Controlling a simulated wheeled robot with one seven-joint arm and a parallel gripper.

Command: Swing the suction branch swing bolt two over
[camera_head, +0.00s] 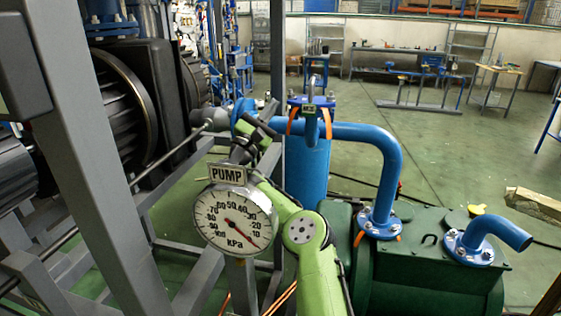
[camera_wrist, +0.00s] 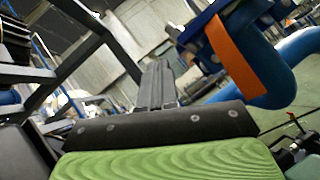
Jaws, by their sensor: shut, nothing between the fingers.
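The blue suction pipe (camera_head: 365,134) runs from a blue upright vessel (camera_head: 305,168) to a flange on the green pump (camera_head: 430,262). Orange strips (camera_head: 327,122) show at the vessel's top flange (camera_head: 311,101). I cannot tell which part is swing bolt two. In the wrist view, an orange strip (camera_wrist: 232,62) lies against a blue flange at upper right, close by. My gripper (camera_head: 262,126) is left of the vessel top, partly hidden by my own arm. In the wrist view its fingers (camera_wrist: 158,82) are together and empty, apart from the orange strip.
A round pressure gauge (camera_head: 234,219) labelled PUMP stands in front, left of my arm. Grey frame posts (camera_head: 88,150) and black machinery (camera_head: 130,95) crowd the left. Open green floor (camera_head: 440,145) lies behind the pump, with benches (camera_head: 400,62) at the back.

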